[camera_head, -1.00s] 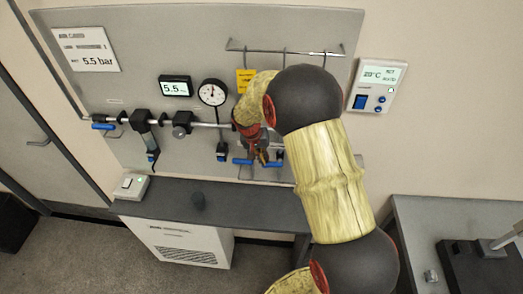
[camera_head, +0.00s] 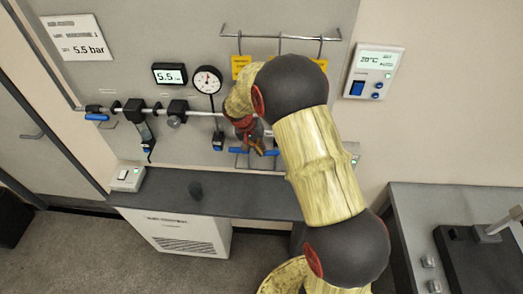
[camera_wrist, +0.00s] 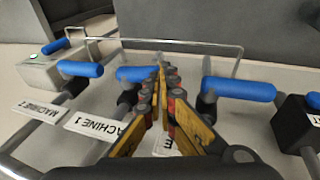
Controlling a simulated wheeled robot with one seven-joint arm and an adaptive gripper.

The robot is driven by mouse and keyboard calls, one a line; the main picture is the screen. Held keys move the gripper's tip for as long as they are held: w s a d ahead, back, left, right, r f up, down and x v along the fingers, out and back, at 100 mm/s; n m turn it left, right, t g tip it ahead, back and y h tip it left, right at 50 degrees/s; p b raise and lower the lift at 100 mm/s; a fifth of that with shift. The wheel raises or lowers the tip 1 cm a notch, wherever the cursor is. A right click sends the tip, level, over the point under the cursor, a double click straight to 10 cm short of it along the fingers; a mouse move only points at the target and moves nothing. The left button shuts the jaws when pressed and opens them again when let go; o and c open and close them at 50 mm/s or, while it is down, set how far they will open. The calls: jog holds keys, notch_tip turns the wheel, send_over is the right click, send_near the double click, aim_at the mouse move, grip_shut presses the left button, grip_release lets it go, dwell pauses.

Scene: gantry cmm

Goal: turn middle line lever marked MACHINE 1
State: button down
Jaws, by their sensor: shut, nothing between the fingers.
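In the wrist view, the blue handle (camera_wrist: 135,74) of the middle line lever sticks out just left of my fingers.
A blue lever (camera_wrist: 80,69) near the MACHINE 2 label (camera_wrist: 38,110) stands to the left. Another blue lever (camera_wrist: 238,88) is close on the right. A thin metal rail (camera_wrist: 170,44) runs beyond the levers. A gauge (camera_head: 207,80) and pressure display (camera_head: 170,74) are on the panel.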

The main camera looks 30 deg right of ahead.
jog(key=shift+w+a+f+h+b, duration=0.1)
jog(key=shift+f+h+b, duration=0.2)
jog(key=shift+b, duration=0.5)
jog(key=f+g+h+b, duration=0.1)
jog(key=b, duration=0.2)
jog(key=f+g+h+b, duration=0.1)
jog(key=b, duration=0.2)
jog(key=shift+a+f+h, duration=0.2)
jog(key=shift+f+h, duration=0.2)
jog(key=shift+d+f+b, duration=0.1)
jog(key=shift+f+b, duration=0.15)
jog(key=shift+b, duration=0.6)
